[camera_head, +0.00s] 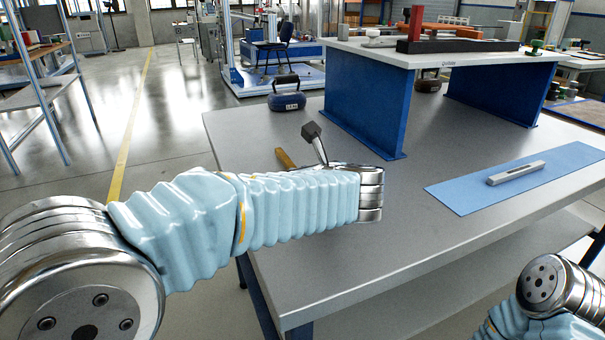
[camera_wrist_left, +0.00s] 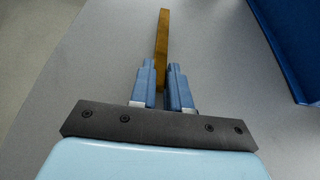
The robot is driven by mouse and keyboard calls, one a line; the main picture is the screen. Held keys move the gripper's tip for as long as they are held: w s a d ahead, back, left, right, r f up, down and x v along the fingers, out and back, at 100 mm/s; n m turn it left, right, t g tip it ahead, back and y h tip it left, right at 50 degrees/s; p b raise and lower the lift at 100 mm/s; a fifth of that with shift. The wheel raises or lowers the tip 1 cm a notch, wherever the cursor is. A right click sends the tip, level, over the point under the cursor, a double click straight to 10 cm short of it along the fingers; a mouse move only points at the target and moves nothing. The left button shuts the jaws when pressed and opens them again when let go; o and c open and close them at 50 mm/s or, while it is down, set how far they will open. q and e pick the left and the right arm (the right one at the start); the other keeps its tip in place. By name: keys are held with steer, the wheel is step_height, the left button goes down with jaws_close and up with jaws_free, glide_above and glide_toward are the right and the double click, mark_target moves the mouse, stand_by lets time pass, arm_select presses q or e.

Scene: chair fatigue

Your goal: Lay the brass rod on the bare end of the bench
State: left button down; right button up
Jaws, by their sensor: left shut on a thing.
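The brass rod (camera_wrist_left: 163,45) is held by my left gripper (camera_wrist_left: 161,76) and points away from it over the grey bench top in the left wrist view. In the head view, part of the rod (camera_head: 285,158) shows behind my left wrist, above the left part of the bench (camera_head: 330,255). The left fingers are hidden there. I cannot tell whether the rod touches the bench. My right arm shows at the lower right; its gripper is out of view.
A blue mat (camera_head: 467,190) with a grey bar-shaped tool (camera_head: 515,173) lies on the bench's right. A blue-legged raised shelf (camera_head: 365,105) stands at the back. A dark weight (camera_head: 287,97) sits at the back left edge. The bench's near left area is clear.

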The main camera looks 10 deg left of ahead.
arm_select(q)
steer(key=c, duration=1.5)
jaws_free()
steer(key=shift+f, duration=0.15)
steer(key=o, duration=0.4)
steer(key=shift+d+r, duration=0.1)
steer(key=shift+r, duration=0.2)
steer(key=v, duration=1.2)
steer(key=shift+f, duration=0.1)
